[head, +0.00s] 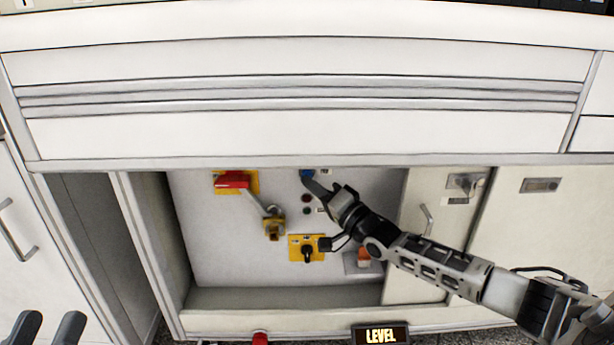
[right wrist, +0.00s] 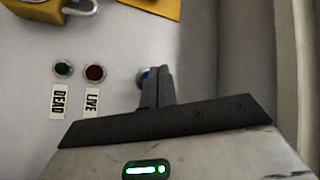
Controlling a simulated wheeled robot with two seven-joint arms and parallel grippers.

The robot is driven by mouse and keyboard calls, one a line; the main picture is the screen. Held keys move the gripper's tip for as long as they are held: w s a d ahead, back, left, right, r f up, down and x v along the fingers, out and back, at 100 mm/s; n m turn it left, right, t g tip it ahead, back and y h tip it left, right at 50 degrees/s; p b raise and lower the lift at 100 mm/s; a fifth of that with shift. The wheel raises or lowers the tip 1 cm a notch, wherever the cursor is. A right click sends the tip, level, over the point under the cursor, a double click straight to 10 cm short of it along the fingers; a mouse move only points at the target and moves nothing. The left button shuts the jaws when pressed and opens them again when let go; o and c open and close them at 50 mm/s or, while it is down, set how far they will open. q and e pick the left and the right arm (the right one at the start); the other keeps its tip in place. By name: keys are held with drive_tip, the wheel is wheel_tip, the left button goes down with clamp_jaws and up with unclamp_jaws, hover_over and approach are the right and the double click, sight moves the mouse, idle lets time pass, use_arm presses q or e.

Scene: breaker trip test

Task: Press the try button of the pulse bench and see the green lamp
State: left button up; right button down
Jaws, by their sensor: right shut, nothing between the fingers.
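A blue button (head: 307,174) sits high on the white panel inside the open cabinet bay. My right gripper (head: 312,186) is shut and empty, with its fingertips at the blue button. In the right wrist view the fingertips cover most of the button (right wrist: 141,77); whether it is pushed in I cannot tell. Below the button in the head view are a red lamp (head: 306,198) and a green lamp (head: 307,211). In the right wrist view the green lamp (right wrist: 64,69), labelled DEAD, and the red lamp (right wrist: 95,72), labelled LIVE, both look dark. My left gripper (head: 46,328) is open and empty at the lower left.
The panel also bears a red handle (head: 232,180) on a yellow plate, a brass padlock (head: 273,229), a black rotary knob (head: 308,253) on yellow and an orange part (head: 363,258). A cabinet door (head: 425,240) stands to the right.

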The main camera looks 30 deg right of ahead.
drive_tip(key=shift+w+d, duration=0.1)
idle(0.6)
drive_tip(key=shift+w+d+b, duration=0.15)
drive_tip(key=shift+w+b, duration=0.1)
drive_tip(key=shift+b, duration=0.2)
drive_tip(key=shift+w+d, duration=0.1)
drive_tip(key=shift+w, duration=0.05)
drive_tip(key=shift+w+d+f+b, duration=0.1)
drive_tip(key=shift+w+d+b, duration=0.15)
drive_tip(key=shift+b, duration=0.4)
idle(0.5)
drive_tip(key=shift+a, duration=0.1)
drive_tip(key=shift+s+a+p, duration=0.5)
drive_tip(key=shift+s+p, duration=0.25)
drive_tip(key=shift+p, duration=0.5)
